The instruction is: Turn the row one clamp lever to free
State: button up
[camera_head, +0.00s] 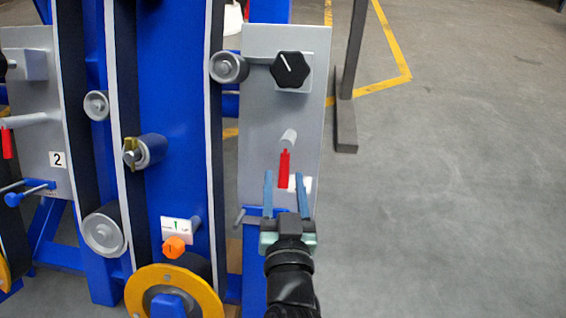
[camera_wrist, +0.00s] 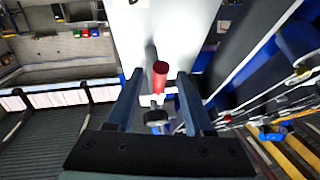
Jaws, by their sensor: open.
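The red clamp lever (camera_head: 284,168) hangs down from a grey pivot stub (camera_head: 289,139) on the right-hand grey plate (camera_head: 258,120). A white label (camera_head: 307,184) on this plate is mostly hidden, so its number cannot be read. My gripper (camera_head: 285,178) is open in front of the plate, its two blue fingers pointing up on either side of the lever's lower end. In the wrist view the red lever (camera_wrist: 160,72) appears between the spread fingertips of my gripper (camera_wrist: 160,76), with a gap on both sides. Contact cannot be seen.
A black knob (camera_head: 290,69) and a grey roller (camera_head: 229,67) sit higher up the plate. At left, a plate labelled 2 (camera_head: 57,159) carries another red lever (camera_head: 7,144). An orange knob (camera_head: 174,246) and yellow wheel (camera_head: 172,291) are lower left. The floor at right is clear beyond a dark post (camera_head: 346,120).

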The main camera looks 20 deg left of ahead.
jog(key=shift+b+x, duration=0.45)
jog(key=shift+x, duration=2.15)
grip_shut()
